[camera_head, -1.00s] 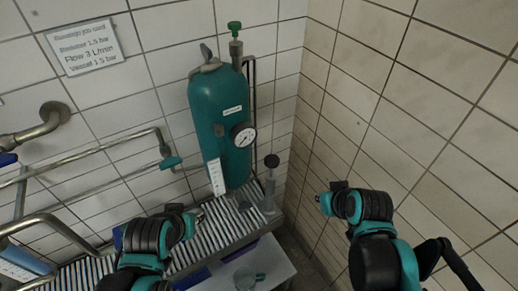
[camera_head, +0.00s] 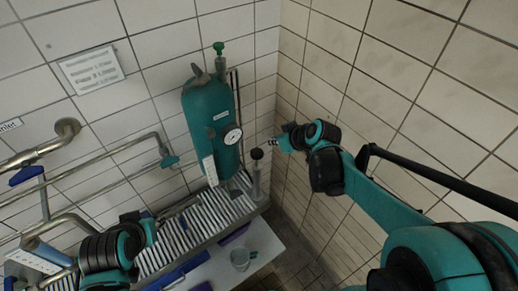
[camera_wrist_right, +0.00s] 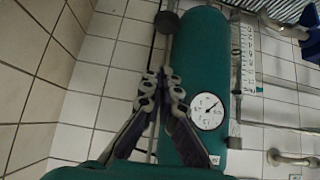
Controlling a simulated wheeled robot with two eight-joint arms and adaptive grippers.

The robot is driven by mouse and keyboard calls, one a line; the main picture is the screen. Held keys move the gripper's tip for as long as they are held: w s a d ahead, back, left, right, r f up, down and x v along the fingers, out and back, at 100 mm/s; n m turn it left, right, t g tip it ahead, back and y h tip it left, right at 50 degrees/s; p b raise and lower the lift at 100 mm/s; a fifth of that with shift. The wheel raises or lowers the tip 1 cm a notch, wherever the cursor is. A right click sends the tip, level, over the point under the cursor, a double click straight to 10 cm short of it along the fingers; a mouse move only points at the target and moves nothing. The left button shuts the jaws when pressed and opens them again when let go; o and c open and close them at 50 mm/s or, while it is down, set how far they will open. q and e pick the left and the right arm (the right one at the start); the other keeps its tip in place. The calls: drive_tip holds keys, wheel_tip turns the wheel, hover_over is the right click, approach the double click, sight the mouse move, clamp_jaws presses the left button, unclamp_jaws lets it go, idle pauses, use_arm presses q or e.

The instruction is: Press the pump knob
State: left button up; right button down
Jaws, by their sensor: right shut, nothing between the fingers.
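The pump knob (camera_head: 257,153) is a dark round ball on top of a slim grey upright pump (camera_head: 256,182), right of the teal tank. My right gripper (camera_head: 275,143) is just right of the knob and slightly higher in the head view, with a small gap showing between them. In the right wrist view the knob (camera_wrist_right: 166,23) shows beyond the closed fingertips (camera_wrist_right: 163,78). The right gripper is shut and empty. My left gripper (camera_head: 148,216) is at the lower left, away from the pump, and its fingers are too unclear to judge.
The teal tank (camera_head: 205,108) with a round gauge (camera_head: 233,135) and a green top valve (camera_head: 219,48) stands beside the pump on a slatted shelf (camera_head: 203,220). A glass mug (camera_head: 241,259) is below. Pipes (camera_head: 95,160) run along the left wall. A tiled wall rises at right.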

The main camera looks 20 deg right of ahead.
drive_tip(key=b, duration=0.2)
hover_over(260, 159)
drive_tip(key=f, duration=0.7)
drive_tip(key=shift+w+d, duration=0.2)
drive_tip(key=shift+w, duration=0.2)
wheel_tip(260, 159, down, 2)
drive_tip(key=shift+w+f, duration=0.1)
drive_tip(key=shift+f, duration=0.15)
drive_tip(key=shift+f+b, duration=0.3)
drive_tip(key=shift+f, duration=0.5)
wheel_tip(260, 159, down, 6)
drive_tip(key=b, duration=0.6)
drive_tip(key=shift+f, duration=0.15)
drive_tip(key=shift+s, duration=0.2)
